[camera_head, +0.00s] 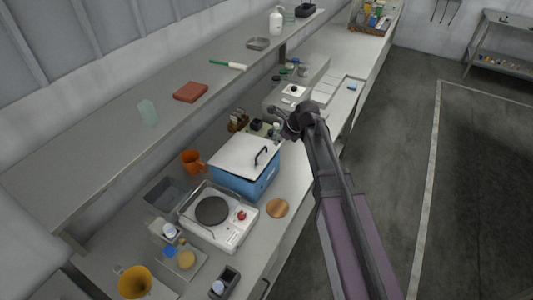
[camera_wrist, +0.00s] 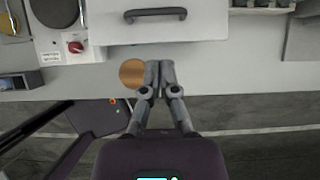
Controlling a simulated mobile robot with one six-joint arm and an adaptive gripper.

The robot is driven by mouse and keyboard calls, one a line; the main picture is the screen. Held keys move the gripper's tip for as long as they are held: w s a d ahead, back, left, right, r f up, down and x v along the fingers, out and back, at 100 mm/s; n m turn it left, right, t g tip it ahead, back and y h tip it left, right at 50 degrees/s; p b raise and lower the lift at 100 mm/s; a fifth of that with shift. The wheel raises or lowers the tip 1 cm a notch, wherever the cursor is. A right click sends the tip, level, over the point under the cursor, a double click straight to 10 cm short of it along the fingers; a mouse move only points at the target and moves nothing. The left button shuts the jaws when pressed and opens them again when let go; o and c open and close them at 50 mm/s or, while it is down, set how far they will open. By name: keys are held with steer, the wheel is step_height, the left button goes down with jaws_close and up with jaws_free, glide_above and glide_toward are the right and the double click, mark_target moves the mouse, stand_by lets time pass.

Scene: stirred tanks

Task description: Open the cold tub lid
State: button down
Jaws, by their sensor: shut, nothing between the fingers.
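The cold tub is a blue box (camera_head: 243,185) on the bench, with a white lid (camera_head: 243,156) lying flat and closed over it. A dark handle (camera_head: 261,155) stands on the lid near its right side. In the wrist view the white lid (camera_wrist: 188,30) fills the top middle, with its dark bar handle (camera_wrist: 155,14) near the top edge. My gripper (camera_wrist: 159,68) is shut and empty, its fingertips just below the lid's near edge in that view and apart from the handle. In the head view my arm's end is beside the tub, and the fingertips are hard to make out.
A hotplate (camera_head: 211,211) with a red knob stands left of the tub. A copper-coloured disc (camera_head: 278,208) lies on the bench in front, close to my fingers in the wrist view (camera_wrist: 132,73). An orange jug (camera_head: 192,161) and small bottles (camera_head: 238,121) stand behind the tub.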

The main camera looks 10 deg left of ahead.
mark_target(263, 156)
steer(key=shift+f, duration=0.1)
steer(key=shift+b+x, duration=4.35)
steer(key=shift+x, duration=0.55)
steer(key=shift+a, duration=0.1)
steer(key=shift+w, duration=0.1)
